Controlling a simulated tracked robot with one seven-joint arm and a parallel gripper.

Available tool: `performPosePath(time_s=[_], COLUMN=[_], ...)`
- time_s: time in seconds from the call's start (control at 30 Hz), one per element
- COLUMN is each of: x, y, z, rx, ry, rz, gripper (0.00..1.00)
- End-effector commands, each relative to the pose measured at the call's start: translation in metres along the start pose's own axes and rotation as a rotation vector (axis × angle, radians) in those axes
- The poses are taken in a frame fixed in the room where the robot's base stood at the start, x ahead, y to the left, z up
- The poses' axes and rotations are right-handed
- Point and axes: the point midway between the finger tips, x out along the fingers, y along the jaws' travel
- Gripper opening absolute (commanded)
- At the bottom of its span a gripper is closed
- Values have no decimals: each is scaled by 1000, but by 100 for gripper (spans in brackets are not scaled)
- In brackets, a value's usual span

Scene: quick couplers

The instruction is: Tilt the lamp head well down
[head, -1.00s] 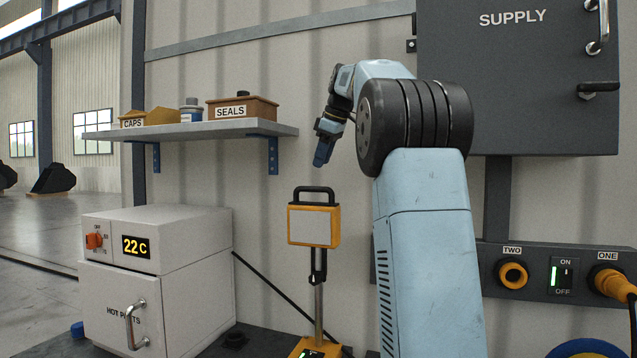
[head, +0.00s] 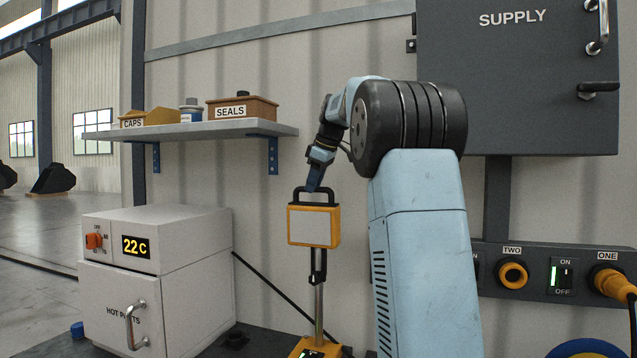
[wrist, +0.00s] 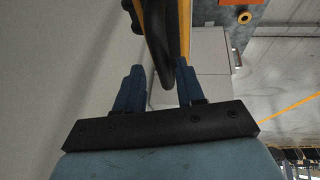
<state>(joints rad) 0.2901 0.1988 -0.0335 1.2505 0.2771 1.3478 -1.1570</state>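The lamp has a yellow head (head: 335,225) with a pale front panel. It faces forward and looks upright on a grey post (head: 319,300). A black handle (head: 297,198) arches over the top of the head. My gripper (head: 314,184) points down at the top of this handle. In the wrist view the handle (wrist: 160,50) runs between the two blue fingers of my gripper (wrist: 158,80). The fingers are apart, with a visible gap to the left of the handle; the right finger is closer to it. Part of the yellow head (wrist: 185,30) shows beyond.
A shelf (head: 215,131) with caps and seals boxes is on the wall at left. A white hot parts cabinet (head: 170,245) stands left of the lamp. A dark supply cabinet (head: 520,90) and a socket panel (head: 535,270) are at right. The wall behind the lamp is bare.

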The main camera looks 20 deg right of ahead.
Motion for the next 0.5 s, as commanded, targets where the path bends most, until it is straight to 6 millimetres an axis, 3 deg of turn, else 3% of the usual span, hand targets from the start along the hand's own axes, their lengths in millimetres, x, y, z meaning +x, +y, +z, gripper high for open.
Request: performPosePath(time_s=[0.37,0.5], x=[0,0], y=[0,0], z=[0,0], rx=[0,1], ry=[0,0], rz=[1,1], gripper=[1,0])
